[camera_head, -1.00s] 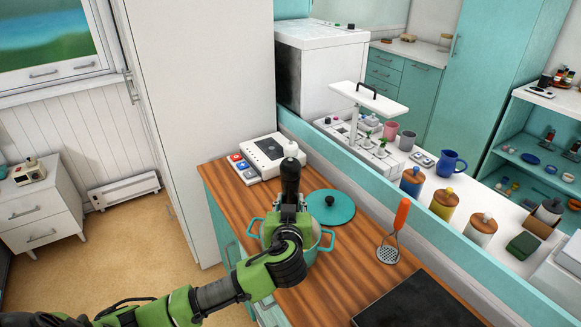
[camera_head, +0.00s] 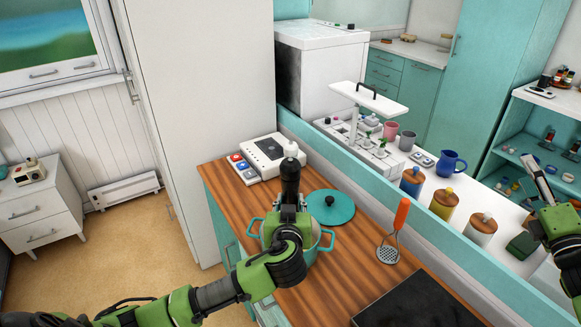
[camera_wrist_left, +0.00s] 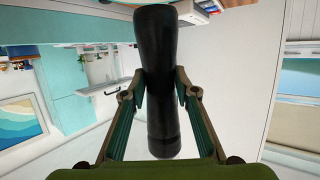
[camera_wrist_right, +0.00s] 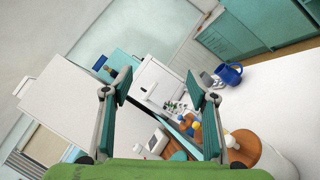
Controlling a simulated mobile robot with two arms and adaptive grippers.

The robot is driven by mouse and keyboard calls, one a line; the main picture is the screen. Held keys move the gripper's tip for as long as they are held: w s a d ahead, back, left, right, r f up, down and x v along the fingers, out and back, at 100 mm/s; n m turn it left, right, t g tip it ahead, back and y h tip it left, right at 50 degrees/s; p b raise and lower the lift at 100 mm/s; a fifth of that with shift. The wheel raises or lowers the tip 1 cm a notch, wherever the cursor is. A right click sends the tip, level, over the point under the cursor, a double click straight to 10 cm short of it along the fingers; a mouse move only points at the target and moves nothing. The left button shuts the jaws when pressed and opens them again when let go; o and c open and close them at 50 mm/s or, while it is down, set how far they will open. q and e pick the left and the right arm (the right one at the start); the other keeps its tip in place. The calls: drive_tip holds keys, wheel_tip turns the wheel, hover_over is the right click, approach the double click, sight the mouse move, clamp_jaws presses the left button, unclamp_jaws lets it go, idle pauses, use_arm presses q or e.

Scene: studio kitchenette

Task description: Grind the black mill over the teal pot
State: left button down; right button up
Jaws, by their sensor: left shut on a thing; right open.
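The black mill (camera_head: 290,176) is upright in my left gripper (camera_head: 288,206), over the teal pot in the head view. In the left wrist view the mill (camera_wrist_left: 157,70) stands between the two fingers of my left gripper (camera_wrist_left: 158,98), which are shut on it. The teal pot (camera_head: 322,243) stands on the wooden counter, partly hidden behind my left gripper and arm. Its teal lid (camera_head: 330,207) lies on the counter behind it. My right gripper (camera_head: 540,184) is at the right edge of the head view, open and empty; its spread fingers also show in the right wrist view (camera_wrist_right: 160,95).
A slotted masher with an orange handle (camera_head: 394,230) stands right of the pot. A black hob (camera_head: 415,305) is at the front right. Several wooden-lidded jars (camera_head: 444,203) and a blue jug (camera_head: 451,163) stand on the white ledge. Wooden counter (camera_head: 225,184) is bare left of the pot.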

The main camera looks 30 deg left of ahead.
drive_tip(key=s+a+n+g+y, duration=0.35)
drive_tip(key=a+n, duration=0.25)
drive_tip(key=a, duration=0.5)
drive_tip(key=s+a+n+g+y, duration=0.35)
drive_tip(key=a+n, duration=0.25)
drive_tip(key=a, duration=0.6)
drive_tip(key=n+g+y, duration=0.3)
drive_tip(key=n+g, duration=0.6)
drive_tip(key=n, duration=0.3)
approach(299, 171)
drive_tip(key=a, duration=0.5)
drive_tip(key=w+a, duration=0.1)
drive_tip(key=a, duration=0.2)
drive_tip(key=w+a, duration=0.1)
drive_tip(key=a, duration=0.3)
drive_tip(key=shift+w+a, duration=0.1)
drive_tip(key=shift+a, duration=0.25)
drive_tip(key=c, duration=1.1)
